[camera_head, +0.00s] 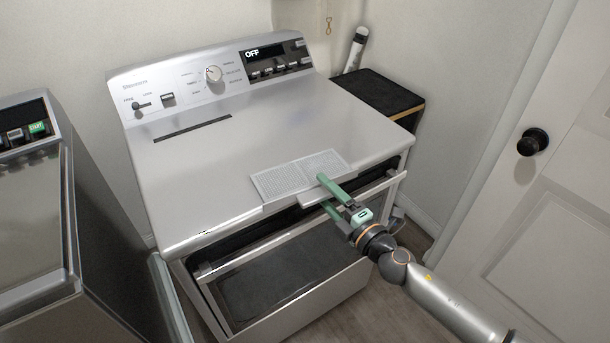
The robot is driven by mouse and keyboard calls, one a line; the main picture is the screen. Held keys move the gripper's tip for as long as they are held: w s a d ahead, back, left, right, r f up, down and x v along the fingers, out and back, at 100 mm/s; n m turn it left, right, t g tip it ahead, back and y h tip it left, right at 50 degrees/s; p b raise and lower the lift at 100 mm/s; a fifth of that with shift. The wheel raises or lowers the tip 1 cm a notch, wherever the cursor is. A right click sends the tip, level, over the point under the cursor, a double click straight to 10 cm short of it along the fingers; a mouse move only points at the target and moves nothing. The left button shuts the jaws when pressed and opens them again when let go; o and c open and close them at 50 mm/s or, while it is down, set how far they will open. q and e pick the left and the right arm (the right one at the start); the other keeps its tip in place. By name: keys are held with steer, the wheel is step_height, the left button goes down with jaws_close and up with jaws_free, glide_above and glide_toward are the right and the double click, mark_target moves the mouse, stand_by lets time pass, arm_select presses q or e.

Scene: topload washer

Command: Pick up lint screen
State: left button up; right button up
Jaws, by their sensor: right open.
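The lint screen (293,174) is a light grey, flat mesh panel. It lies on the front edge of the appliance's top (240,170), slightly right of the middle. My right gripper (325,192) has green fingers and is open. One finger reaches over the screen's right end, and the other shows lower, in front of the edge. Whether a finger touches the screen I cannot tell. My left gripper is not in view.
The appliance's front door (285,270) is tilted partly open below the top. A second machine (30,200) stands at left. A black-topped box (375,92) stands behind right. A white door (560,200) with a black knob (532,142) is at right.

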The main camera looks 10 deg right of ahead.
steer(key=shift+w+a, duration=0.1)
steer(key=shift+w, duration=0.2)
steer(key=shift+c, duration=0.2)
jaws_close()
stand_by(0.3)
